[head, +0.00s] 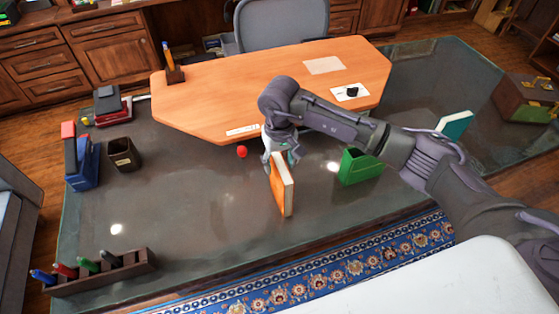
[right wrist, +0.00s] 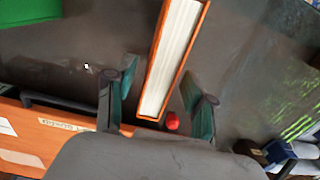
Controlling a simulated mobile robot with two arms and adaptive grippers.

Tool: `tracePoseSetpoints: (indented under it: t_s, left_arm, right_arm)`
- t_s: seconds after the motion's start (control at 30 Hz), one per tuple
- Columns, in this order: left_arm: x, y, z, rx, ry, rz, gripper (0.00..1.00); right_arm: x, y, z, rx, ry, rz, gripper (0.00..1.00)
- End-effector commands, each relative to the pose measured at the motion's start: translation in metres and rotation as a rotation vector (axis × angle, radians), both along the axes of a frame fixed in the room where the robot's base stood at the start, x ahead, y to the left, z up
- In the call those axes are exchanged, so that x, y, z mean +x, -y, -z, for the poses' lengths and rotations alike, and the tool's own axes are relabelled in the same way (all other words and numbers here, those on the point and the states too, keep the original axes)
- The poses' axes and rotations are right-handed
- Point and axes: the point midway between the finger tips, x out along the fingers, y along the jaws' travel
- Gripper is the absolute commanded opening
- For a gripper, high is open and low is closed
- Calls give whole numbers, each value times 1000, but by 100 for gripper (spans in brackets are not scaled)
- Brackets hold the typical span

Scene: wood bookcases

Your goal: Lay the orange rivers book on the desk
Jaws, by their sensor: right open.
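The orange book (head: 281,190) stands upright on its edge on the dark glossy top of the desk (head: 190,210), near the front middle. My right gripper (head: 280,156) is at the book's far upper end in the head view. In the right wrist view, the book's white page edge and orange covers (right wrist: 178,50) lie between the two spread fingers of my right gripper (right wrist: 160,78). Gaps show on both sides, so the gripper is open and not clamped on the book. The title cannot be read. My left gripper is not in view.
A green holder (head: 360,168) stands right of the book, with a teal book (head: 455,124) beyond it. A small red ball (head: 242,152) lies left of the gripper. A pen cup (head: 124,153) and marker rack (head: 100,272) stand left.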

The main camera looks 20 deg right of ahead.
Motion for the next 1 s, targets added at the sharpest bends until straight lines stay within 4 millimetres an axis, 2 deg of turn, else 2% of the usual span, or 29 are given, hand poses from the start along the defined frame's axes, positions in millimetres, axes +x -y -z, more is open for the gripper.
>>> tracePoseSetpoints:
  t_s: [0.03, 0.17, 0.4, 0.6, 0.8, 1.0]
  left_arm:
    - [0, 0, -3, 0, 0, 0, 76]
    - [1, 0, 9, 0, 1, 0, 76]
    - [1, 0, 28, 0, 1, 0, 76]
    - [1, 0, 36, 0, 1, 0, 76]
    - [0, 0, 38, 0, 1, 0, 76]
    - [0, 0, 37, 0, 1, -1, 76]
  right_arm:
    - [0, 0, -5, 1, 1, 0, 54]
    - [2, 0, -23, -1, 7, -1, 54]
    - [1, 0, -76, -1, 7, -1, 54]
    - [1, 0, -108, 0, 3, 1, 54]
    - [0, 0, -121, 0, 0, 0, 54]
    - [0, 0, -122, 0, 0, 0, 54]
